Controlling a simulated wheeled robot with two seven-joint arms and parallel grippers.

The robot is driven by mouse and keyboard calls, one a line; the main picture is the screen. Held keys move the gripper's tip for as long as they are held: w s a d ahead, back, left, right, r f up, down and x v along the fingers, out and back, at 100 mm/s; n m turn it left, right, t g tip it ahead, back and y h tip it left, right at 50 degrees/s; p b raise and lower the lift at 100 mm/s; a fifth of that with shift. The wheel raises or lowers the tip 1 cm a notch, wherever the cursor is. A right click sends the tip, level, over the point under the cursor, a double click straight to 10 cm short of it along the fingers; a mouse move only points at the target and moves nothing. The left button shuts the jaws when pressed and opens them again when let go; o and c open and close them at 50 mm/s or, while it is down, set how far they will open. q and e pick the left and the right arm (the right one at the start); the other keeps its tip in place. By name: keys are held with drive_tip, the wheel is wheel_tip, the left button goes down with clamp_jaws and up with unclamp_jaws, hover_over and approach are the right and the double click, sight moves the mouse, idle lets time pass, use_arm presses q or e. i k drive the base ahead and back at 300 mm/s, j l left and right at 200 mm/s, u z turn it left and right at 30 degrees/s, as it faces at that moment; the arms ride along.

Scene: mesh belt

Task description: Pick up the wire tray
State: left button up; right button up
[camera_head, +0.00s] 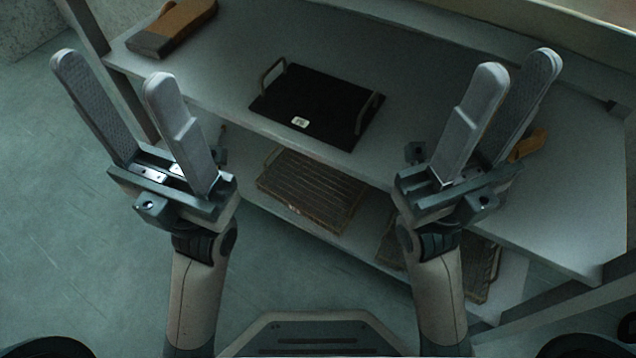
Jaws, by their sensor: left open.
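A brown wire tray (312,190) with a ribbed face lies on the lower shelf, between my two arms in the picture. A thin handle shows at its left end. A second similar tray (482,268) lies further right on the lower shelf, largely hidden behind my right arm. My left gripper (113,69) is raised, its fingers spread and empty, left of the wire tray. My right gripper (517,64) is raised at the right, its fingers apart with nothing seen between them. Neither gripper touches a tray.
A black tray (315,103) with two upright handles and a white label sits on the upper shelf (420,80), above the wire tray. A brown and grey object (172,28) lies at its left end. An orange-brown item (527,145) shows partly behind my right gripper. Floor at left is clear.

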sight(355, 205)
drive_tip(key=j+z, duration=0.15)
drive_tip(key=z, duration=0.8)
drive_tip(key=k+j+z, duration=0.1)
drive_tip(key=j+z, duration=0.25)
drive_tip(key=k+j+z, duration=0.1)
drive_tip(key=j+z, duration=0.25)
drive_tip(key=k+j+z, duration=0.3)
drive_tip(key=k+j, duration=0.2)
drive_tip(key=j, duration=0.15)
drive_tip(key=k+j+z, duration=0.1)
drive_tip(key=j, duration=0.25)
drive_tip(key=k+j+z, duration=0.1)
drive_tip(key=k+j, duration=0.15)
